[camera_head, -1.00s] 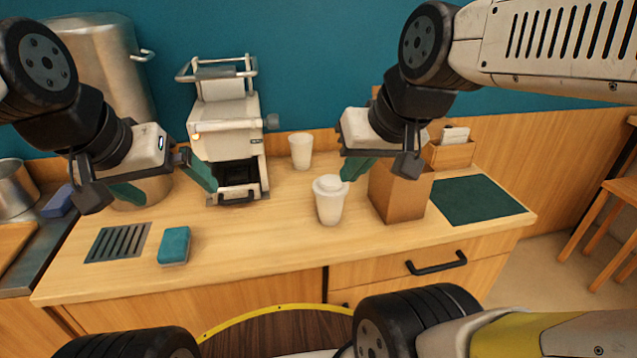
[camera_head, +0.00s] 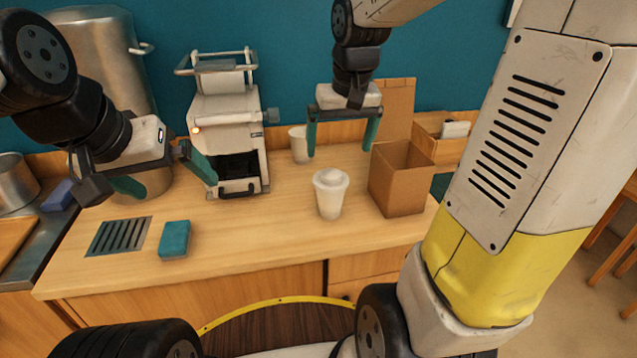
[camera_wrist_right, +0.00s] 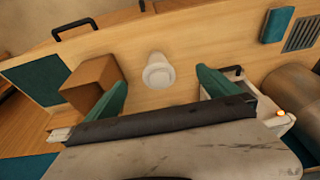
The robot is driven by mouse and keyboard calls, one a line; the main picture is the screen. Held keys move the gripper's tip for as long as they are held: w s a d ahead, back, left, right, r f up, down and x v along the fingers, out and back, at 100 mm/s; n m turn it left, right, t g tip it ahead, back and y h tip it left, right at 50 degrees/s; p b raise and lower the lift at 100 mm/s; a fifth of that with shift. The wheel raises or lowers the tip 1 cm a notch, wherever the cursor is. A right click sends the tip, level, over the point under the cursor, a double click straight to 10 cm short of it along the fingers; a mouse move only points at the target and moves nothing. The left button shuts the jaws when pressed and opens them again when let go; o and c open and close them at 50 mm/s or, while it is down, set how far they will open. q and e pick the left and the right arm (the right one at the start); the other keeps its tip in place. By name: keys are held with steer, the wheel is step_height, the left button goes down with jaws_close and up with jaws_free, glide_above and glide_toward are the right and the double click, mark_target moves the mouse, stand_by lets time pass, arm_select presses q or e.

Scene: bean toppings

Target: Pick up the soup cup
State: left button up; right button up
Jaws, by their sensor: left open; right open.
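The white lidded soup cup (camera_head: 330,193) stands upright on the wooden counter, left of the brown paper bag. It also shows in the right wrist view (camera_wrist_right: 158,71), between and beyond the two fingers. My right gripper (camera_head: 340,152) is open, fingers pointing down, above and behind the cup and not touching it. Its green fingertips also show in the right wrist view (camera_wrist_right: 160,82). My left gripper (camera_head: 172,190) is open and empty at the left, in front of the steel pot and the machine. A second white cup (camera_head: 300,144) stands further back, partly behind a right finger.
An open brown paper bag (camera_head: 402,180) stands close to the right of the cup. A white machine (camera_head: 226,130), a teal sponge (camera_head: 174,239) and a drain grate (camera_head: 118,236) are to the left. The counter (camera_head: 262,235) in front of the cup is clear.

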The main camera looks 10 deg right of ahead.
mark_target(331, 173)
steer(key=w+f+g, duration=0.1)
steer(key=w+f, duration=0.2)
steer(key=f, duration=0.1)
steer(key=w+f+g, duration=0.1)
steer(key=w+f, duration=0.2)
steer(key=w, duration=0.1)
steer(key=w+f, duration=0.3)
steer(key=f, duration=0.1)
steer(key=shift+w+d+f+g, duration=0.25)
steer(key=shift+d+f+g, duration=0.05)
steer(key=shift+d+g, duration=0.1)
step_height(331, 173, down, 8)
steer(key=shift+r, duration=0.1)
steer(key=c, duration=0.8)
